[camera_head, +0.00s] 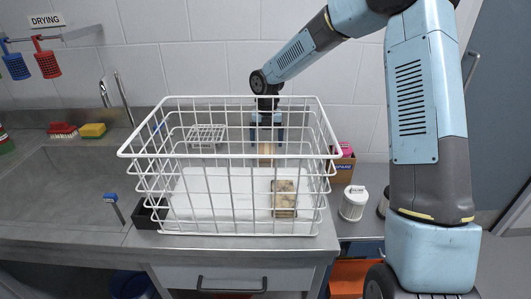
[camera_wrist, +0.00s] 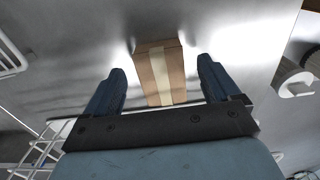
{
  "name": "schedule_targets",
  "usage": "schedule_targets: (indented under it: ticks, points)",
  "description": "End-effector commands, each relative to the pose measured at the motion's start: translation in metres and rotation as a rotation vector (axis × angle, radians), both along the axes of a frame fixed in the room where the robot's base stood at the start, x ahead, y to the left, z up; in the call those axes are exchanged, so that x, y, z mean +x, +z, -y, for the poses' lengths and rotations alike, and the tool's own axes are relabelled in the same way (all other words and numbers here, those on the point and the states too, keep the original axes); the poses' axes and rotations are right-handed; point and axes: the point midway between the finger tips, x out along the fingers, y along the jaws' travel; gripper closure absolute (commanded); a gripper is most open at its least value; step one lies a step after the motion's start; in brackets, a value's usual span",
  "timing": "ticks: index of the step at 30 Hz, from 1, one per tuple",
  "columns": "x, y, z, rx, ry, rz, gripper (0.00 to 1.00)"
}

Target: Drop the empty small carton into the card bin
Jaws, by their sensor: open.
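A small brown carton (camera_wrist: 160,85) with a pale tape strip lies on the metal counter between my gripper's two blue fingers in the wrist view. My gripper (camera_head: 266,139) points down behind the wire basket, with its fingers apart on either side of the carton (camera_head: 265,153). The fingers look clear of the carton's sides. Basket wires partly hide the carton and fingers in the head view. Whether the carton is empty does not show. An orange bin (camera_head: 352,277) and a blue bin (camera_head: 130,284) stand below the counter; I cannot tell which is the card bin.
The tall white wire basket (camera_head: 228,101) stands in front of my gripper. A brownish block (camera_head: 284,199) shows through its wires. A white canister (camera_head: 354,204) and a box with pink contents (camera_head: 343,168) stand to the right. A sink (camera_head: 62,190) is at left.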

Motion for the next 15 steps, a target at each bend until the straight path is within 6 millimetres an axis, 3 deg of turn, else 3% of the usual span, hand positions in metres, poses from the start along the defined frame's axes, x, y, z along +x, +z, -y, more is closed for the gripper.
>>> schedule_targets:
  ticks: [6, 13, 15]
  points:
    - [-0.001, -0.026, 0.000, -0.001, 0.001, 0.000, 0.11]
    - [0.000, -0.027, 0.000, 0.000, 0.000, 0.001, 0.11]
    - [0.000, -0.027, 0.000, 0.000, 0.000, 0.001, 0.17]
